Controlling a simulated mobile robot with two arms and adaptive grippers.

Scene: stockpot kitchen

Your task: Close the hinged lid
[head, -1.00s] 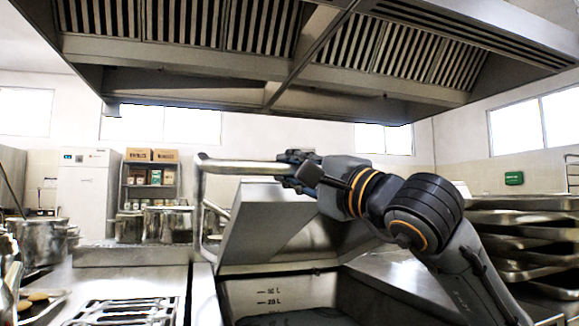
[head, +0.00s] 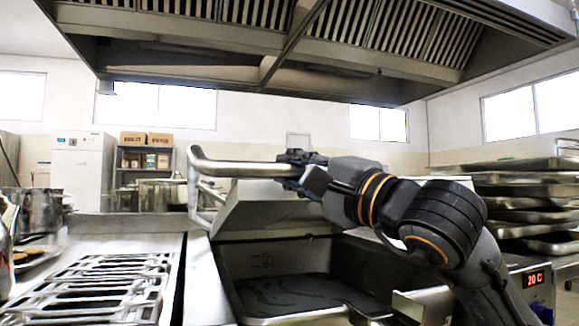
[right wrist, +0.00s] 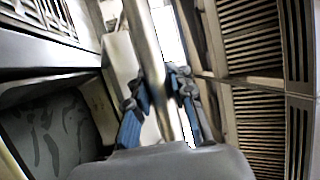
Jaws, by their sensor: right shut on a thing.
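The hinged lid (head: 270,209) is a grey metal cover, tilted open above a rectangular pan (head: 300,292) with a dark bottom. A round metal bar handle (head: 235,168) runs along the lid's raised edge and bends down at its left end. My right gripper (head: 290,170) is shut on the handle near its right part. In the right wrist view the handle (right wrist: 150,60) passes between the two blue-padded fingers (right wrist: 163,108). My right arm hides the lid's right part. My left gripper is not in view.
A burner grate (head: 100,285) is left of the pan. Stacked metal trays (head: 520,185) stand at the right, and pots (head: 40,212) at the far left. An extractor hood (head: 270,75) hangs overhead. A temperature display (head: 534,278) reads 20 C.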

